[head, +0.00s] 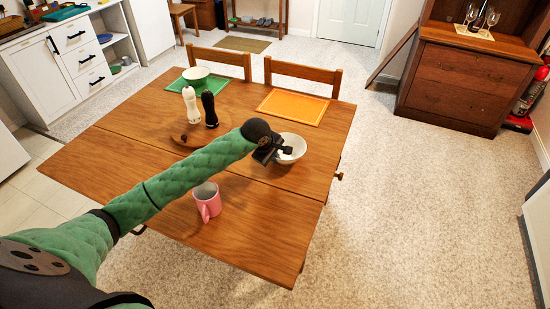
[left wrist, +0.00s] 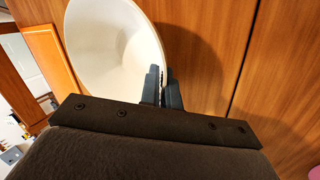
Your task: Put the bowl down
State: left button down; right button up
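A white bowl (head: 296,143) is at the right part of the wooden table (head: 250,215). My left gripper (head: 284,151) reaches it from the left and is at its near rim. In the left wrist view the bowl (left wrist: 105,50) fills the upper left, and the two dark fingers (left wrist: 161,88) pinch its rim closely. A shadow falls on the wood beside the bowl. I cannot tell whether its base touches the table. My right gripper is not in view.
A pink mug (head: 207,202) stands nearer on the table. White and black shakers (head: 210,108) stand left of the bowl. An orange placemat (head: 293,106) lies behind it. Another bowl (head: 196,75) sits on a green placemat (head: 178,86). The table right of the mug is clear.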

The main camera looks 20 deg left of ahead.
pick_arm(q)
jog(key=c, duration=1.6)
grip_release()
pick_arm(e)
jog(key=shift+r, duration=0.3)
pick_arm(q)
jog(key=shift+r, duration=0.1)
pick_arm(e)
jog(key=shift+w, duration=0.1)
